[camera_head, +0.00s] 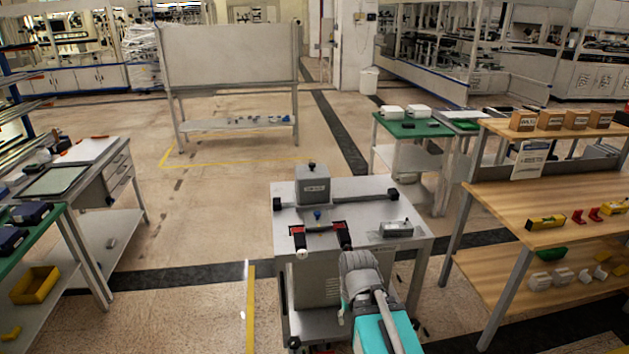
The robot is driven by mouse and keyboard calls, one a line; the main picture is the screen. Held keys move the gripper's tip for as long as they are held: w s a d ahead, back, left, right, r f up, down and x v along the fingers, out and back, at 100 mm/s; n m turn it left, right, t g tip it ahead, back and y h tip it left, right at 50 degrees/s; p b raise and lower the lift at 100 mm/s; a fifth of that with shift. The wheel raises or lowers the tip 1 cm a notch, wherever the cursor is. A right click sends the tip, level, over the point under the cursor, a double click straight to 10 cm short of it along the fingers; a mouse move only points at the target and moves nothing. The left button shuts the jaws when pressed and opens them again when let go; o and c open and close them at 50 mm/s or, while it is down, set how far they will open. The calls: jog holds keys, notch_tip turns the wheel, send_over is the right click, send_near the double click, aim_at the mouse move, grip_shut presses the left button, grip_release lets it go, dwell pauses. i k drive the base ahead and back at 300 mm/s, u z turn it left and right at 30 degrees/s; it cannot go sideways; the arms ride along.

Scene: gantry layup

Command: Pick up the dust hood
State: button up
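The thing that looks like the dust hood is a grey box (313,186) with a dark knob on top and a small label on its front. It stands upright near the back of a grey cart top (369,218), in the middle of the view. My arm reaches in from the bottom, with a teal link and a grey wrist. My gripper (345,240) is at the cart's front edge, nearer the camera than the hood and apart from it. Its fingers are hard to separate from the dark parts there, so I cannot tell whether they are open.
Black end blocks (392,194) flank the hood. A dark bar with red-marked ends and a blue knob (317,214) lies in front of it. A small grey box (396,229) sits at the right. A wooden bench (510,190) stands right; floor (200,220) is clear left.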

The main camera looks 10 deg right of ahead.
aim_at(312, 181)
jog(key=i, duration=0.9)
jog(key=u, duration=0.05)
